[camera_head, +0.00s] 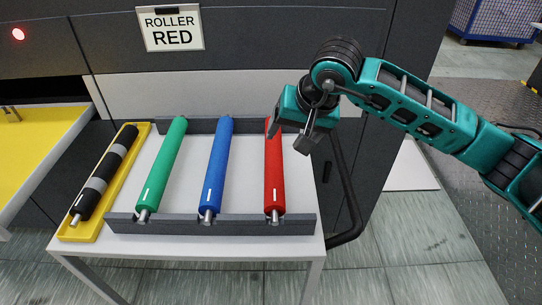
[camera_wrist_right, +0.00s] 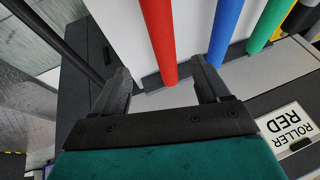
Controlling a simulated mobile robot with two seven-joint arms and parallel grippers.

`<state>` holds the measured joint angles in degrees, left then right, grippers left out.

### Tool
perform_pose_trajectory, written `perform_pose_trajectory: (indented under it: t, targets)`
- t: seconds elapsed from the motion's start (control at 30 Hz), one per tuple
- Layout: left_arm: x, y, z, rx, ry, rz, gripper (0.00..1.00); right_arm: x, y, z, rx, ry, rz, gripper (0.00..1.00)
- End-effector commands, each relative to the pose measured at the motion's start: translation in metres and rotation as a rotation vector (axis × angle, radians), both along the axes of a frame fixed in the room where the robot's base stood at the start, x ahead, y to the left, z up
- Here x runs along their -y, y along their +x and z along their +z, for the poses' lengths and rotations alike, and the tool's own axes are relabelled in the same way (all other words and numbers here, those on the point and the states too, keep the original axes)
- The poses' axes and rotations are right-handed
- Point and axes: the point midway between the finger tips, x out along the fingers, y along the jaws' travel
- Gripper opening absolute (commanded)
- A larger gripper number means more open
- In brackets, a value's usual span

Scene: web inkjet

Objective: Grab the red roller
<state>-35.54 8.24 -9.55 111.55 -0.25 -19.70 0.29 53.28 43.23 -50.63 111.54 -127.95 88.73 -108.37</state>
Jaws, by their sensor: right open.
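The red roller (camera_head: 275,180) lies rightmost in a dark rack (camera_head: 130,224) on a white table, its near end toward me. My right gripper (camera_head: 290,136) is open and empty, above and just right of the roller's far part, hiding a little of it. In the right wrist view the red roller (camera_wrist_right: 158,32) runs between the two open fingers (camera_wrist_right: 162,66), its end nearer the right finger. Whether a finger touches it cannot be told. My left gripper is not in view.
A blue roller (camera_head: 217,165) and a green roller (camera_head: 163,165) share the rack. A black and grey roller (camera_head: 105,172) lies in a yellow tray (camera_head: 76,236) at left. A sign (camera_head: 170,28) reading "ROLLER RED" hangs on the dark machine behind. A dark curved bar stands right of the table.

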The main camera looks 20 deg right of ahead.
Motion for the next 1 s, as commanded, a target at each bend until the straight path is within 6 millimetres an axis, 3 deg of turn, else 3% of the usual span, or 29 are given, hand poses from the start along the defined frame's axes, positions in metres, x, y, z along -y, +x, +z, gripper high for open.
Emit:
perform_pose_trajectory:
  t: [0.1,0.3,0.47,0.8,1.0]
  targets:
    - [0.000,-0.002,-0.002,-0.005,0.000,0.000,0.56,-0.005,0.009,-0.024,-0.008,0.005,0.000,0.75]
    - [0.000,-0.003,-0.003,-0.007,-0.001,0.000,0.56,-0.009,0.023,-0.050,-0.006,0.006,0.000,0.75]
    - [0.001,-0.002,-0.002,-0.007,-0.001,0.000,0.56,-0.010,0.027,-0.060,-0.005,0.007,0.001,0.75]
    - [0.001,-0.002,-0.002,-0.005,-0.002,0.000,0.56,-0.018,0.047,-0.100,-0.006,0.009,-0.001,0.75]
    - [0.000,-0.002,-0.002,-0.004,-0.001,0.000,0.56,-0.019,0.049,-0.103,-0.002,0.008,0.001,0.75]
